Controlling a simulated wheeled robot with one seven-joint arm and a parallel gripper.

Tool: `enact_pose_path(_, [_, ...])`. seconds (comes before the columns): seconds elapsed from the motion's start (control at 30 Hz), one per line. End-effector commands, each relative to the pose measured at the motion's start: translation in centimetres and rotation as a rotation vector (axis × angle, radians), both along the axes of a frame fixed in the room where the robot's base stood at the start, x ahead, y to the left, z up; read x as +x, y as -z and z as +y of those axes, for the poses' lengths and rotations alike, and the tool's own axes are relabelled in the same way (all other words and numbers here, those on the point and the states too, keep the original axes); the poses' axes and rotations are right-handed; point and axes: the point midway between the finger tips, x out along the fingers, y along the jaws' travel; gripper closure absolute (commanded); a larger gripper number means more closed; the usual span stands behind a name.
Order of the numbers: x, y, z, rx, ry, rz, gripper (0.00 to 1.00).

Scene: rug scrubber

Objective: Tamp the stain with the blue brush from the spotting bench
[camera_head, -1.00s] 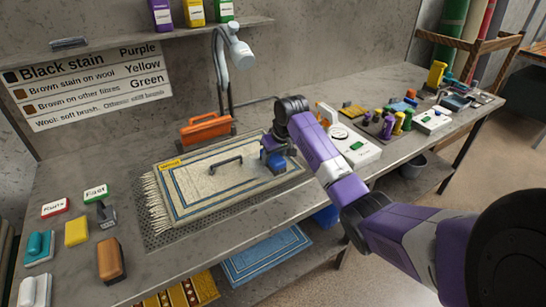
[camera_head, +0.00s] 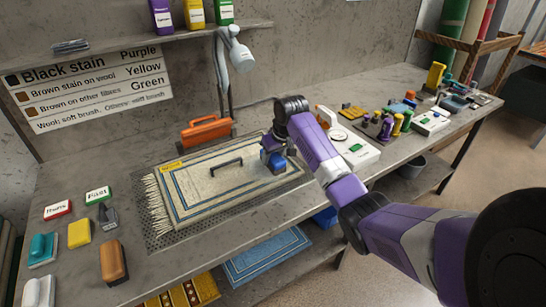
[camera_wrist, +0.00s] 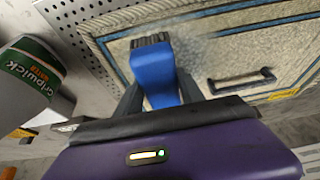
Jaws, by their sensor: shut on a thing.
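The blue brush (camera_head: 273,161) is held by my gripper (camera_wrist: 155,95), whose dark fingers sit on either side of it. In the wrist view the blue brush (camera_wrist: 154,72) has short dark bristles pointing at the rug (camera_wrist: 215,35). The bristles are at or just above the rug; I cannot tell if they touch. The cream rug (camera_head: 190,200) with blue border lines lies on the bench. In the head view the brush is near the rug's right end. A faint greyish patch (camera_wrist: 190,45) lies beside the bristles; I cannot tell whether it is the stain.
A dark handle (camera_head: 226,165) stands on the rug. An orange tool (camera_head: 206,130) and a lamp (camera_head: 240,55) stand behind it. A white device (camera_head: 355,147) is to the right. Several brushes are at the left. A Gripwick container (camera_wrist: 35,70) is close in the wrist view.

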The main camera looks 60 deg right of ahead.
Motion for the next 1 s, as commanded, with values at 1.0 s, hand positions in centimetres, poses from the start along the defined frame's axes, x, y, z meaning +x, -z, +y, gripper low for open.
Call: enact_pose_path(1.0, [0.0, 1.2, 0.0, -0.001, 0.000, -0.001, 0.90])
